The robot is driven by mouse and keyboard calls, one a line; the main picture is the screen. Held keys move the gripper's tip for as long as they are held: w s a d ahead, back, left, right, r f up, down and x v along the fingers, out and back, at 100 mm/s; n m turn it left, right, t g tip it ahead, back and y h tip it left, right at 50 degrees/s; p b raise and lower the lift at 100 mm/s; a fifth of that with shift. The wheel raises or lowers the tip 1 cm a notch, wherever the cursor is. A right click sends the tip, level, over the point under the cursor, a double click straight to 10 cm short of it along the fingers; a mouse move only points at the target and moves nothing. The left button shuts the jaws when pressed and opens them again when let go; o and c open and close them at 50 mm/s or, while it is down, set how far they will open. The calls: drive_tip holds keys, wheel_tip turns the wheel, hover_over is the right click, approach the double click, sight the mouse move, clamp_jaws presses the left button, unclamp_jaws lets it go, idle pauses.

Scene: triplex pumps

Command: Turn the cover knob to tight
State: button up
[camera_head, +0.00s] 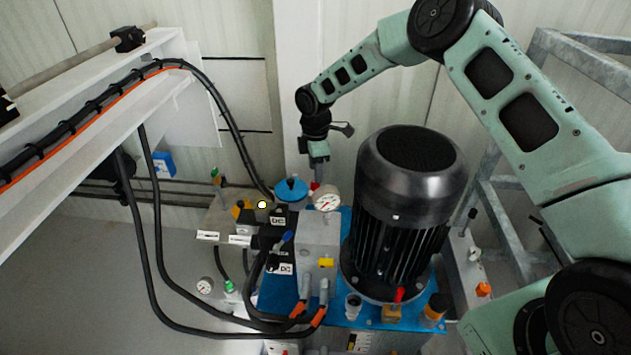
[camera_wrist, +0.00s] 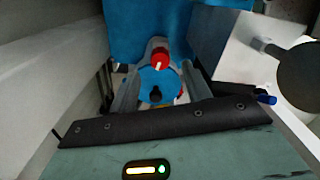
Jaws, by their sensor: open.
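A round blue cover (camera_head: 291,190) with a small black knob on top sits on the pump unit, left of the white-faced gauge in the head view. In the wrist view the blue disc (camera_wrist: 147,76) with its black knob (camera_wrist: 155,94) shows between my fingers. A red knob (camera_wrist: 160,57) with a white mark lies just beyond it, near the fingertips; a bit of red (camera_head: 314,186) also shows under my gripper (camera_head: 319,160) in the head view. My gripper (camera_wrist: 161,72) points down, its two fingers apart with nothing clamped. I cannot tell whether either finger touches the knobs.
A white-faced gauge (camera_head: 326,198) stands right beside my gripper, with the big black motor (camera_head: 408,200) to its right. Black hoses (camera_head: 150,235) loop at the left below a white beam (camera_head: 110,115). A grey metal frame (camera_head: 590,70) stands at the right.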

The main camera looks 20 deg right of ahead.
sight(315, 185)
wheel_tip(315, 185, down, 5)
drive_tip(key=shift+r, duration=0.1)
idle(0.3)
drive_tip(key=c, duration=1)
